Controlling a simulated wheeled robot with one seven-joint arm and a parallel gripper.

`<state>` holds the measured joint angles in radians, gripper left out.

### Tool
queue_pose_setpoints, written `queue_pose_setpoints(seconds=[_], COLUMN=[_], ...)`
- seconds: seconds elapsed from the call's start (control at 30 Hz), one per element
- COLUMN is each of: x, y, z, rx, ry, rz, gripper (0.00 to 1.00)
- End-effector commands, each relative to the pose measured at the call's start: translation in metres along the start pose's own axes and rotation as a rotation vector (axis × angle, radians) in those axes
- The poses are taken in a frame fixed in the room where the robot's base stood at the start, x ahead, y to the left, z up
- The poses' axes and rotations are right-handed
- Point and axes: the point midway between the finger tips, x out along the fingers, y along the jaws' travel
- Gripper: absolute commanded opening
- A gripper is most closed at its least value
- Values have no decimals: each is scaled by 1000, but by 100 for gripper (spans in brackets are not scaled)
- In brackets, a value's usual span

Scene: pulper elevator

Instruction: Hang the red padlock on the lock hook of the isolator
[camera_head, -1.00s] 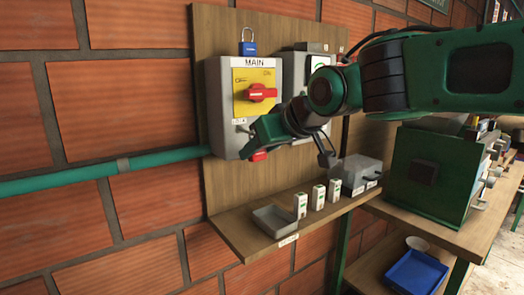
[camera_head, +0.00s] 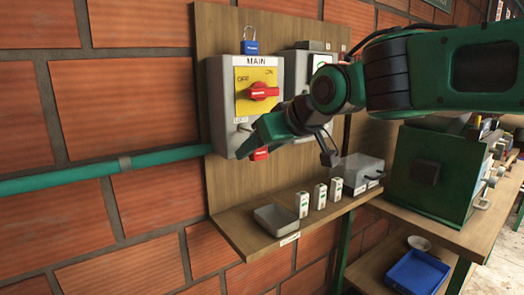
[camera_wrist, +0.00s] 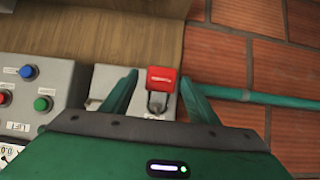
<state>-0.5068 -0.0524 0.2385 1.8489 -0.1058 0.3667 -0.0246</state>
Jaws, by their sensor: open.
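The isolator (camera_head: 219,88) is a grey box marked MAIN with a red rotary handle (camera_head: 262,91) on a yellow plate. The red padlock (camera_head: 259,154) is low in front of the isolator, partly behind my gripper. In the wrist view the padlock (camera_wrist: 161,77) is between my gripper's (camera_wrist: 158,82) two spread fingers, with visible gaps on both sides. Its dark shackle points toward the gripper's palm, over the grey box. My gripper is open around the padlock. The lock hook is hidden by my gripper, so I cannot see whether the shackle is around it.
A blue padlock (camera_head: 250,47) is above the isolator. A control box with coloured buttons (camera_wrist: 34,88) is beside the isolator. A green conduit (camera_head: 100,171) runs left.

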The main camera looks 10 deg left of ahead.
Motion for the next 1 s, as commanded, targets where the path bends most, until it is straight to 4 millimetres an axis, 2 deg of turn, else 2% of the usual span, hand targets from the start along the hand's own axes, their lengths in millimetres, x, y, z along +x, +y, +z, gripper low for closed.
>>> queue_pose_setpoints(seconds=[0.17, 0.5, 0.77, 0.87, 0.97, 1.0], x=[-20, -82, -104, -107, -112, -115], y=[1, 1, 3, 18, 52, 69], z=[-1, 0, 2, 12, 38, 53], rx=[0, 0, 3, 24, 74, 102], ry=[3, 3, -2, -22, -69, -94], rz=[2, 2, 3, 30, 88, 119], gripper=[54, 54, 54, 54, 54, 54])
